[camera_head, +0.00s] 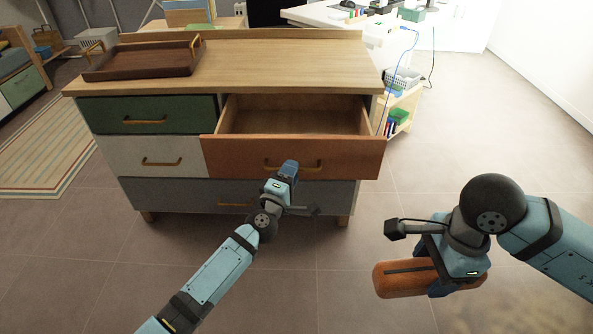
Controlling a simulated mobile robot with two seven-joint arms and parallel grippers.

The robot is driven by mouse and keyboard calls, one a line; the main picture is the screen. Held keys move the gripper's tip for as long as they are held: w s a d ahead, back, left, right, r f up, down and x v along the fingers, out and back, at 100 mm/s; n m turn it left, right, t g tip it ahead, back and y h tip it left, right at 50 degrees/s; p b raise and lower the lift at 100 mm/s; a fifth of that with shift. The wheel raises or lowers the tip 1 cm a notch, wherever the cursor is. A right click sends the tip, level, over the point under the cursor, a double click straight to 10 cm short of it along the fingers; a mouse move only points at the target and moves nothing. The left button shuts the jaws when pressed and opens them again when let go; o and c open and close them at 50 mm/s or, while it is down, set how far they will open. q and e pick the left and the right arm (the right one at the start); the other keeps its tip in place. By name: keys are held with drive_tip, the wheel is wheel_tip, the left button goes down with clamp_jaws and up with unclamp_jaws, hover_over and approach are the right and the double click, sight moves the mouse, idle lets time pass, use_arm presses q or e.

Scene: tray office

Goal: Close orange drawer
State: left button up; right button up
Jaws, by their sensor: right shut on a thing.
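The orange drawer (230,153) is pulled out from the upper right of a wooden dresser, and its inside looks empty. Its brass handle (312,167) is on the front face. My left gripper (289,169) is in front of the drawer face and overlaps the middle of the handle in view. Its fingertips are hidden, so I cannot tell whether it touches. My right gripper (434,276) is shut on an orange-brown rounded object with a dark slot (392,280), held to the right, well away from the drawer.
The dresser top (280,65) carries a dark wooden tray (140,62) at the left. Green (160,114), white (140,157) and grey (160,193) drawers are shut. A small shelf (407,103) with a basket stands to the right. The floor in front is clear.

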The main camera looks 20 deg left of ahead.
use_arm(q)
drive_tip(key=shift+w+r, duration=0.1)
drive_tip(key=shift+w, duration=0.55)
use_arm(e)
drive_tip(key=shift+f, duration=0.1)
use_arm(q)
clamp_jaws()
use_arm(e)
drive_tip(key=shift+w, duration=0.1)
